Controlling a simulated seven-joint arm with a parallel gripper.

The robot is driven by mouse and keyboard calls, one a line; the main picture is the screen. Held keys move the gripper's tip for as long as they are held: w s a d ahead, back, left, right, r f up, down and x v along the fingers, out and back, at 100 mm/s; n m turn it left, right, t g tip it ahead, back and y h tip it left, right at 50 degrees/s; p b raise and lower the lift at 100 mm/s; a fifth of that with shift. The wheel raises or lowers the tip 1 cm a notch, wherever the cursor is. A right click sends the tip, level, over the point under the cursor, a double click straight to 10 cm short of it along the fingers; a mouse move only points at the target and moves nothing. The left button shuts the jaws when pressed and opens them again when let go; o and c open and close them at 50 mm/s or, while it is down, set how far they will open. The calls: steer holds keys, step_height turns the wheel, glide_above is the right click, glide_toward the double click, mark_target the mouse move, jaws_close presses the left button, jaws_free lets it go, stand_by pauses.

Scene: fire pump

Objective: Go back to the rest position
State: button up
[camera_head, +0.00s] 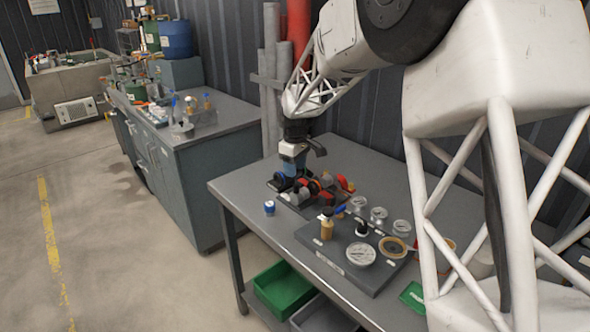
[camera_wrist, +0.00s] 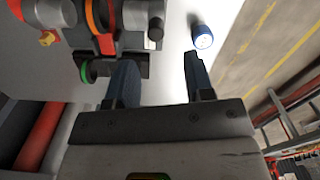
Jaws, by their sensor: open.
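My gripper (camera_head: 290,172) hangs low over the far left part of the grey table (camera_head: 232,186), beside the fire pump (camera_head: 312,187) with its dark, red and orange parts. In the wrist view my gripper's two fingers (camera_wrist: 160,80) are apart with nothing between them. The pump (camera_wrist: 115,25) lies just beyond the left finger, and I cannot tell whether they touch.
A grey board (camera_head: 330,262) with several discs, a bottle and small parts lies at the front. A green tray (camera_head: 412,297) is at the right. A green bin (camera_head: 283,287) sits below the table. Upright pipes (camera_head: 270,80) stand behind. A cabinet bench (camera_head: 195,150) is at the left.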

steer(key=s+d+r+m, duration=0.2)
steer(key=s+d+r, duration=0.25)
steer(key=s, duration=0.25)
steer(key=s+d+r+m+t, duration=0.1)
steer(key=s+d+r+m, duration=0.15)
steer(key=s+d, duration=0.35)
steer(key=s+d+r+m, duration=0.1)
steer(key=s+d+r, duration=0.3)
steer(key=s, duration=0.5)
steer(key=s+d+f+m, duration=0.1)
steer(key=s+d+m, duration=0.2)
steer(key=s, duration=1)
steer(key=s+d+f+m+t, duration=0.1)
steer(key=s+d+m, duration=0.2)
steer(key=s, duration=1.1)
steer(key=shift+d+f+m+t, duration=0.15)
steer(key=shift+d+m+t, duration=0.2)
steer(key=shift+d, duration=0.65)
